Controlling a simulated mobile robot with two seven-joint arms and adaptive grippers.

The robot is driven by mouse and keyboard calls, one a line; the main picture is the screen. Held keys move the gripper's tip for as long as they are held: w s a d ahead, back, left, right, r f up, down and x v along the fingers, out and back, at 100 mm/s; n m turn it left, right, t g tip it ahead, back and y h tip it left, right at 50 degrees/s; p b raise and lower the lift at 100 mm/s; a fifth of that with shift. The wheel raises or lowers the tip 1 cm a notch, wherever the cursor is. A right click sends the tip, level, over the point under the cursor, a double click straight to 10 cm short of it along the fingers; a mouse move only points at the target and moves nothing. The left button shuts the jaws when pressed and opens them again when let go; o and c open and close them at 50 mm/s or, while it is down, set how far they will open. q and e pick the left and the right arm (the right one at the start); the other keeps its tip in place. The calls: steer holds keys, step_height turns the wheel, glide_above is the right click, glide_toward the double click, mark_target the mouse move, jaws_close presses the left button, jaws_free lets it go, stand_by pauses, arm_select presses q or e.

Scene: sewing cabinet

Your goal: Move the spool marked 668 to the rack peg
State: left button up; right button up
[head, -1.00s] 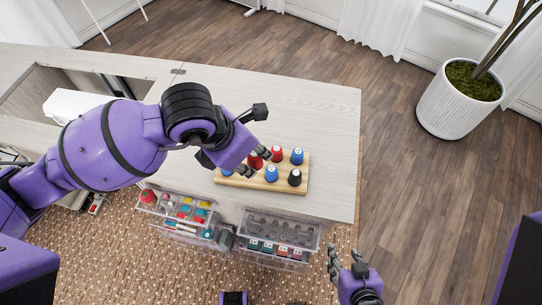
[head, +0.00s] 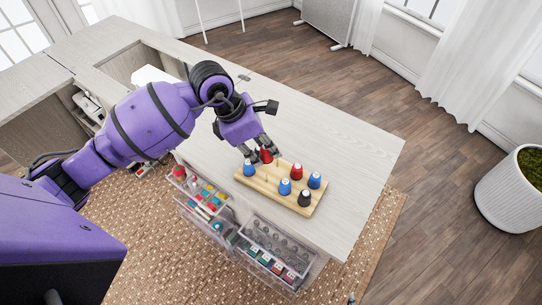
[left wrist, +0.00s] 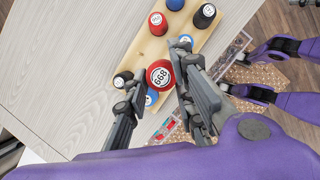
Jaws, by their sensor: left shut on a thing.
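The red spool marked 668 (left wrist: 160,75) is between the fingers of my left gripper (left wrist: 158,82), and its white number label faces the left wrist camera. It looks larger than the other spools there, so it seems raised. In the head view the left gripper (head: 261,153) is shut on this red spool (head: 266,156) over the back left part of the wooden rack (head: 261,186). A thin bare peg (head: 278,163) stands just right of it. Whether the spool touches the rack or a peg cannot be told.
The rack holds a red spool (head: 297,172), a black spool (head: 304,198) and several blue spools, one (head: 249,170) close to my gripper. Clear drawers (head: 275,250) stand open in front. The tabletop (head: 345,150) is clear behind and right.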

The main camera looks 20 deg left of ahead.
mark_target(263, 160)
arm_select(q)
steer(key=shift+s+d+m, duration=0.15)
steer(key=shift+d+m, duration=0.05)
steer(key=shift+m, duration=0.4)
steer(key=shift+a+f+g, duration=0.3)
steer(key=shift+f, duration=0.4)
step_height(263, 160, down, 4)
steer(key=shift+d+f+b, duration=0.1)
steer(key=shift+f+b, duration=0.15)
steer(key=shift+b, duration=1)
steer(key=shift+r, duration=0.4)
steer(key=shift+f, duration=0.75)
arm_select(e)
steer(key=shift+s+d+f, duration=0.2)
steer(key=shift+s+f, duration=0.1)
steer(key=shift+f, duration=0.25)
steer(key=shift+s+d+f, duration=0.15)
steer(key=shift+s+f, duration=0.1)
steer(key=shift+f, duration=0.25)
steer(key=shift+s+d+f, duration=0.2)
steer(key=shift+s+f, duration=0.1)
steer(key=shift+f, duration=0.25)
arm_select(q)
steer(key=shift+f+b, duration=0.6)
steer(key=shift+f, duration=0.2)
arm_select(e)
steer(key=shift+s+a+f+g, duration=0.1)
steer(key=shift+s+f+g, duration=0.25)
steer(key=shift+f, duration=0.25)
